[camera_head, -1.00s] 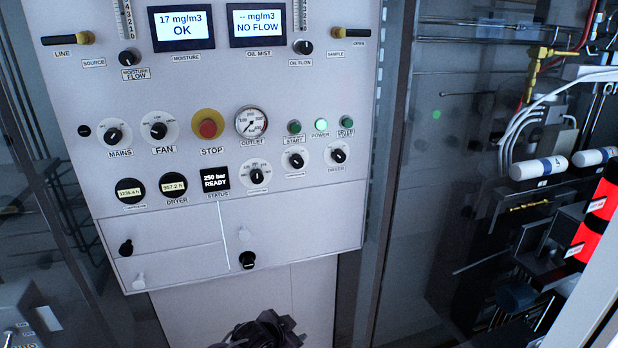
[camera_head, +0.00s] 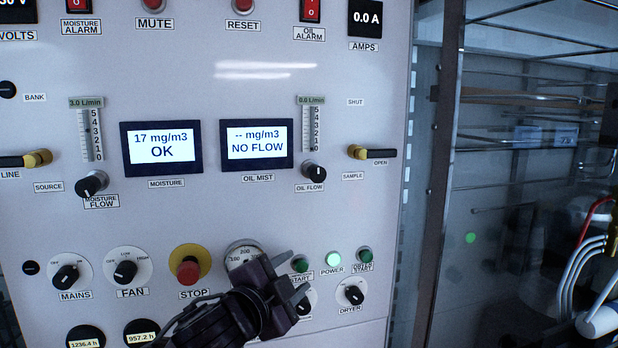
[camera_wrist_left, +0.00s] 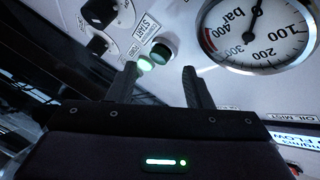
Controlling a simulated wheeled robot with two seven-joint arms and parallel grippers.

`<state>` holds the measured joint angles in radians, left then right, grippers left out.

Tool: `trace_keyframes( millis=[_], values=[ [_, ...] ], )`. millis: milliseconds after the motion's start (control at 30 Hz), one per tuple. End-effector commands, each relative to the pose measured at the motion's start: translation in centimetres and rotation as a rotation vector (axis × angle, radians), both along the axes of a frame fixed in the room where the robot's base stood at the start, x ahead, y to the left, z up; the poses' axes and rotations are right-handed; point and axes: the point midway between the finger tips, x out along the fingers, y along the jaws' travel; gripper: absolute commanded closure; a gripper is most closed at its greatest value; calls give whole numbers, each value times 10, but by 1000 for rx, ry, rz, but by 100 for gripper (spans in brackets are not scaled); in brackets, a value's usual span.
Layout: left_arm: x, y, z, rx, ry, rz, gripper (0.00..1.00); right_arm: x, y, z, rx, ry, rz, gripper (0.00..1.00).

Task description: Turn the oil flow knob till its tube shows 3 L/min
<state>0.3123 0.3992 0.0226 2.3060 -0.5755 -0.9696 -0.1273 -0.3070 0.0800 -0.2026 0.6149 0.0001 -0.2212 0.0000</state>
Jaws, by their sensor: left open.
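The oil flow knob (camera_head: 314,172) is a black knob with a white mark, right of the oil mist display (camera_head: 256,144). The tube's float appears low, near 0, and the display reads NO FLOW. My left gripper (camera_head: 281,273) is open and empty, below the knob, in front of the outlet gauge's lower part. The left wrist view shows its two fingers (camera_wrist_left: 159,85) apart, with the green start button and the gauge (camera_wrist_left: 258,30) beyond. My right gripper is out of view.
The moisture flow knob (camera_head: 91,184) and its tube (camera_head: 91,135) are at left. The red stop button (camera_head: 188,270), start buttons, sample valve handle (camera_head: 372,153) and dryer knob (camera_head: 351,293) surround the area. A dark upright post (camera_head: 440,170) borders the panel at right.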

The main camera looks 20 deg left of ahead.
Motion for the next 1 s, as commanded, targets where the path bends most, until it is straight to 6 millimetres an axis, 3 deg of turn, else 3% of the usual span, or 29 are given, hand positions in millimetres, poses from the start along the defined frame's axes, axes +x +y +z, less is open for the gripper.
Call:
trace_keyframes(
  millis=[33, 200, 400, 567, 733, 1000],
  values=[
    [-1, 0, 20, 29, -47, -13, 54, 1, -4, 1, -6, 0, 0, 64],
    [-8, -4, 80, 139, -192, -65, 54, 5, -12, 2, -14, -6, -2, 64],
    [-24, -6, 139, 268, -341, -113, 54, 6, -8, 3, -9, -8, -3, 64],
    [-25, -10, 154, 301, -374, -128, 54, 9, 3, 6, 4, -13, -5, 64],
    [-4, -18, 160, 297, -370, -129, 54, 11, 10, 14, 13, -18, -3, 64],
    [34, -29, 168, 297, -371, -128, 54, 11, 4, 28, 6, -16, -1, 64]
  ],
)
